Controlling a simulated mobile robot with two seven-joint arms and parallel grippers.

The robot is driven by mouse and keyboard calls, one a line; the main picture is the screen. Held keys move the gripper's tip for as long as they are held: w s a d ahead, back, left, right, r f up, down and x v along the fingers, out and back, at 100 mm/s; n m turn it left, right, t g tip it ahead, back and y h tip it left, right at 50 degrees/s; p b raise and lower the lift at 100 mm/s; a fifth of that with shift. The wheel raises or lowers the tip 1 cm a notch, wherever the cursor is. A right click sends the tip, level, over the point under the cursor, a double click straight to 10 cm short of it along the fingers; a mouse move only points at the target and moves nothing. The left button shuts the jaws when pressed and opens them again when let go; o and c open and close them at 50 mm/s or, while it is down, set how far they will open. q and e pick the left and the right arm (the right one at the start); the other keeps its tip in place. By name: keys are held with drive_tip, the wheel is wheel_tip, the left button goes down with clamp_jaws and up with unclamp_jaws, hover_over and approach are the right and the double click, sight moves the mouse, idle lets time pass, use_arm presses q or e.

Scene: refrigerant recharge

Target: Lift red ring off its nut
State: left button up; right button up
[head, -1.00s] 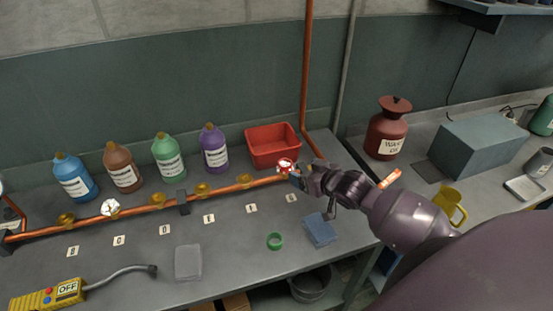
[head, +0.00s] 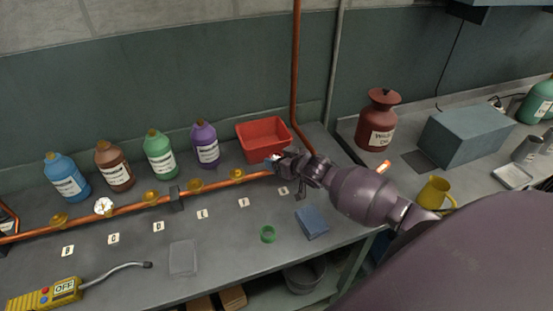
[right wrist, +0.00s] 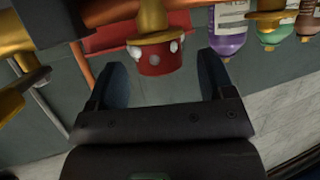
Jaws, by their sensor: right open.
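The red ring (right wrist: 155,59), a red band with pale round spots, sits around the brass nut (right wrist: 152,20) in the right wrist view. My right gripper (right wrist: 162,65) is open, with one dark finger on each side of the ring. Gaps show between the fingers and the ring, so it is not gripped. In the head view my right gripper (head: 273,160) is at the right end of the copper pipe (head: 130,206) and hides most of the ring and nut there. My left gripper is not in view.
A red bin (head: 264,150) stands just behind the gripper. Several bottles line the back, including a purple one (head: 206,148).

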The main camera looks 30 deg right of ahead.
drive_tip(key=shift+w+f, duration=0.15)
drive_tip(key=shift+w, duration=0.2)
